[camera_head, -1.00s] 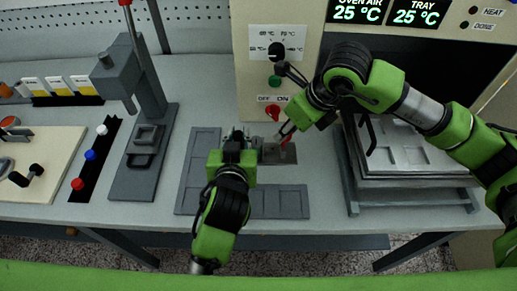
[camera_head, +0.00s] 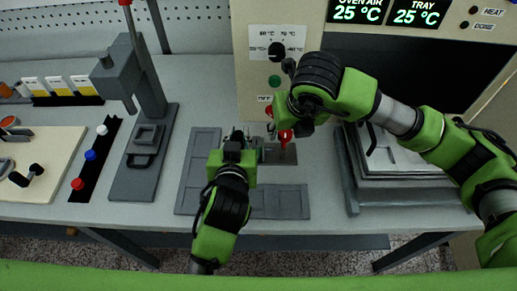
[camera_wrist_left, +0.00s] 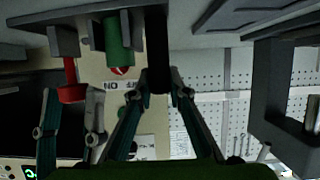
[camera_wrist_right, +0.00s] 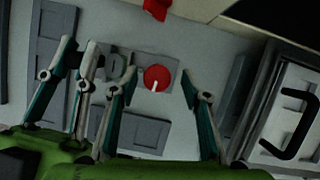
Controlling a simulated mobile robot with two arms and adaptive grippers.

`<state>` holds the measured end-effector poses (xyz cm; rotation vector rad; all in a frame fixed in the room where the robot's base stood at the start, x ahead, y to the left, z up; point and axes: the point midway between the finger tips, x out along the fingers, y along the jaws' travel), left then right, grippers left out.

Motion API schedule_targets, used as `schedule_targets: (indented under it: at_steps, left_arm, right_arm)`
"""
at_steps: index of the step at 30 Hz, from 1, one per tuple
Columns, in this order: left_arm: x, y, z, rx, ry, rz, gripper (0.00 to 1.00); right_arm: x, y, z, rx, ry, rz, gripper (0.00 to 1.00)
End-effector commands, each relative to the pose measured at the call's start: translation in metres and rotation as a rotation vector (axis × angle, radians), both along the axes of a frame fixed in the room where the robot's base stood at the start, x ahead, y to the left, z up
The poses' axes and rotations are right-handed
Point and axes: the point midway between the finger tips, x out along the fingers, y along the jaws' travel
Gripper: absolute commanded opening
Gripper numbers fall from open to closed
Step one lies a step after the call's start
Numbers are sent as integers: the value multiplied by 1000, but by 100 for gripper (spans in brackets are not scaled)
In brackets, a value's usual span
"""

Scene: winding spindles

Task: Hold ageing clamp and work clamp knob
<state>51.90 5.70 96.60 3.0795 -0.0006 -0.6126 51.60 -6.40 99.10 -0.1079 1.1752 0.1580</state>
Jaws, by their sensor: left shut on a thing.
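The ageing clamp (camera_head: 281,158) sits on a dark plate on the bench, below the oven's switch panel. Its red round knob (camera_head: 285,135) also shows in the right wrist view (camera_wrist_right: 157,77), with a white mark on it. My left gripper (camera_head: 239,138) is at the clamp's left side, shut on a dark bar-like part (camera_wrist_left: 157,45) of it. A green cylinder (camera_wrist_left: 118,42) shows beside that part in the left wrist view. My right gripper (camera_wrist_right: 158,85) points down over the knob, open, one finger on each side and apart from it.
A grey stand with a column (camera_head: 145,150) and a black strip with coloured knobs (camera_head: 97,158) are at the left. A grey tray stack (camera_head: 400,185) stands right of the clamp. The oven panel (camera_head: 262,85) rises behind. Flat grey bars (camera_head: 200,165) lie around the left gripper.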

Motion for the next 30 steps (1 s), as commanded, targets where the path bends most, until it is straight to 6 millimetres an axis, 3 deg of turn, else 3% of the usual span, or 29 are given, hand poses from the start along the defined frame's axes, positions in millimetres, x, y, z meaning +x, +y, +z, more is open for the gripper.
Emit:
schedule_targets:
  at_steps: [10, 30]
  left_arm:
    - [0, 0, -1, 2, 3, -1, 0]
    - [0, 0, -1, 2, 3, 0, 0]
  right_arm:
    - [0, 1, 5, 2, -2, 4, 42]
    - [0, 2, 71, 3, -3, 5, 42]
